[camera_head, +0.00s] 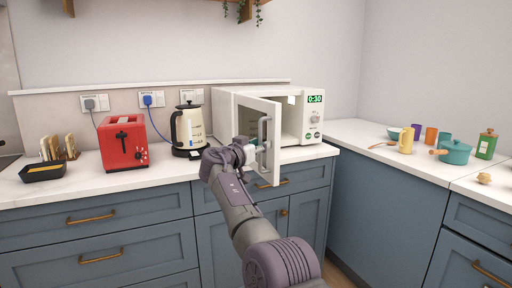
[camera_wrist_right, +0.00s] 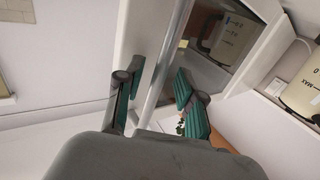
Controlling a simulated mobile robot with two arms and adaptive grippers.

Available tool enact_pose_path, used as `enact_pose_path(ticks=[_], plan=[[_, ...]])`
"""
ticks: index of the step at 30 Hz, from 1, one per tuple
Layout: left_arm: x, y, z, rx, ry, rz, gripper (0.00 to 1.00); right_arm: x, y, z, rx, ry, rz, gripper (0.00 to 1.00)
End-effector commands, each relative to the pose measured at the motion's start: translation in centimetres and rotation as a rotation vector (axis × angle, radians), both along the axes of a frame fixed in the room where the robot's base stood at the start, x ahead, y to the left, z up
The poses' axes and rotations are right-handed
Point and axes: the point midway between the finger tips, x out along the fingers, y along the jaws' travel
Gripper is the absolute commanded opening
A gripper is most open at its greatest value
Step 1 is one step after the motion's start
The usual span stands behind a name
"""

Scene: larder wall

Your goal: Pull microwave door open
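The white microwave (camera_head: 300,122) stands on the counter against the back wall. Its door (camera_head: 252,112) is part open, swung out towards me from the left side, and a gap shows into the cavity. The grey bar handle (camera_head: 264,128) is on the door's outer face near its free edge. My right gripper (camera_head: 257,148) is at the handle's lower part. In the right wrist view its two teal-padded fingers (camera_wrist_right: 155,100) stand apart, with the handle bar (camera_wrist_right: 172,50) between them; firm contact is not clear. My left gripper is not in view.
A cream kettle (camera_head: 188,130) and a red toaster (camera_head: 123,142) stand left of the door. A black tray (camera_head: 43,170) lies at far left. A teal pot (camera_head: 456,153), cups and a green bottle (camera_head: 486,145) are on the right counter. Drawers lie below.

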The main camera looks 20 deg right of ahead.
Motion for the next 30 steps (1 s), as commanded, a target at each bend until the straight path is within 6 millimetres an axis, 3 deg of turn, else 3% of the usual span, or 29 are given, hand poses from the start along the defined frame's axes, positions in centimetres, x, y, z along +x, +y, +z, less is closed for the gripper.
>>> enact_pose_path(ticks=[10,21,30], plan=[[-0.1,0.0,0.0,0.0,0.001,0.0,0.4,-1.9,2.8,-0.2,0.003,-0.003,0.002,0.38],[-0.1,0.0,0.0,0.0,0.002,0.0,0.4,-6.0,8.7,-0.1,0.0,0.0,0.002,0.38],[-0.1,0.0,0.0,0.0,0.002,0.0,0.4,-6.9,9.8,0.0,-0.001,0.001,0.0,0.38]])
